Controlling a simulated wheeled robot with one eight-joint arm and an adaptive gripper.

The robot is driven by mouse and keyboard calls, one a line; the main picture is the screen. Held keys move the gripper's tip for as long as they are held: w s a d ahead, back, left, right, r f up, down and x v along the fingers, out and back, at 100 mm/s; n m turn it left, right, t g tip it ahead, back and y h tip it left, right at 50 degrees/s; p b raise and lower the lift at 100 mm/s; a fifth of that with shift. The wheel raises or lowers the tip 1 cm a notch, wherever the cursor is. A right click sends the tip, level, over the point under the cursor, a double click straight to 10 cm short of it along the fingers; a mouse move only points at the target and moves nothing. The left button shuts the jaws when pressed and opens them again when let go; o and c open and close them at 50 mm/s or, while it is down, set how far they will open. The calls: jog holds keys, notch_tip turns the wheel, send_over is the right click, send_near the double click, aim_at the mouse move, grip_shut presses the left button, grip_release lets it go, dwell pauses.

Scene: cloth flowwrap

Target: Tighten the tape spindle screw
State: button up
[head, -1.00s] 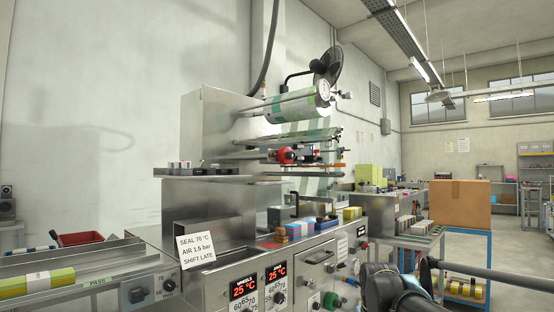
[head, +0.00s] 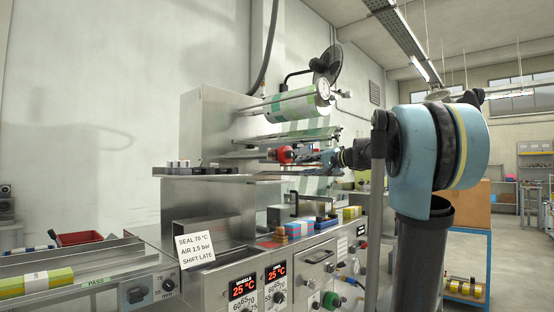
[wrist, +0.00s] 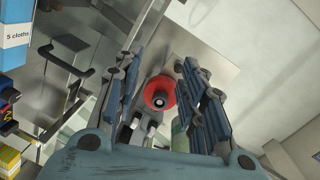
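The tape spindle shows in the head view as a red round part (head: 284,154) on the machine's middle level. In the head view my gripper (head: 322,158) is just right of the red part. Whether the fingertips touch the spindle I cannot tell.
A film roll (head: 300,103) is mounted above the spindle. Coloured cloth packs (head: 297,229) stand on the lower deck. A black handle (wrist: 62,60) and a blue-white pack (wrist: 14,40) lie left in the wrist view.

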jog(key=w+d+r+m+t, duration=0.1)
jog(key=w+r, duration=0.3)
jog(key=r, duration=0.1)
send_near(274, 154)
jog(key=shift+y, duration=0.4)
jog(key=x, duration=0.8)
jog(key=shift+w+f, duration=0.3)
jog(key=shift+f, duration=0.05)
jog(key=shift+c, duration=0.4)
grip_shut()
